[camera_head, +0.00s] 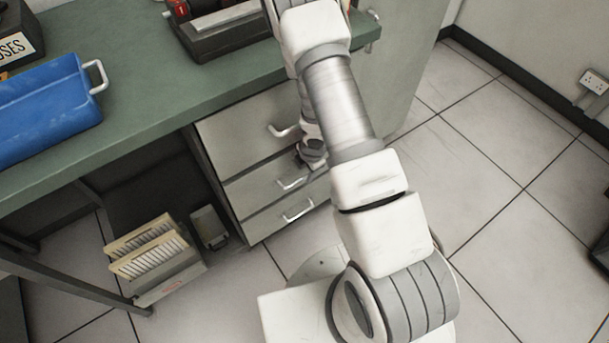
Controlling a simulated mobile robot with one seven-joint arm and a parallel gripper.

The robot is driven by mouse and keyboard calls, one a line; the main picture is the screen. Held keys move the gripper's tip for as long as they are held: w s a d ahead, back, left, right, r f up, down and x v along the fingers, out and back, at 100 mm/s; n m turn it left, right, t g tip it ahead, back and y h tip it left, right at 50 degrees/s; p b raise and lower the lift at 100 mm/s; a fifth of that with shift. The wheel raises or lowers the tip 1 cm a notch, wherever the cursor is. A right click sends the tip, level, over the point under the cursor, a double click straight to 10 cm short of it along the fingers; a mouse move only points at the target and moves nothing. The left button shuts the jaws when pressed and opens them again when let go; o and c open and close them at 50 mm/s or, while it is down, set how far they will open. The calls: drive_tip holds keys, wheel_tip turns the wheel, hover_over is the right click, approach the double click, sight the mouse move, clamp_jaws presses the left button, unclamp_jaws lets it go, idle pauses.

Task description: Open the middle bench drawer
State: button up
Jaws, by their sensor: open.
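The bench's drawer unit has three pale grey drawers stacked under the green top. The middle drawer (250,187) looks flush with the others, with its silver bar handle (291,183) at the right part of its front. My gripper (303,163) is open, close above and slightly right of that handle in the picture. My arm hides the right side of the drawer fronts, and the fingertips are small and partly hidden. I cannot tell whether they touch anything; the handle does not show between them.
The top drawer's handle (283,130) and bottom drawer's handle (298,211) also stick out. A blue tray (50,105) and a dark machine (222,35) are on the green bench top (150,95).

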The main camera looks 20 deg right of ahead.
drive_tip(key=shift+w+f+b, duration=0.15)
drive_tip(key=shift+f, duration=0.55)
drive_tip(key=shift+w+f+b, duration=0.15)
drive_tip(key=shift+f, duration=0.5)
clamp_jaws()
idle(0.4)
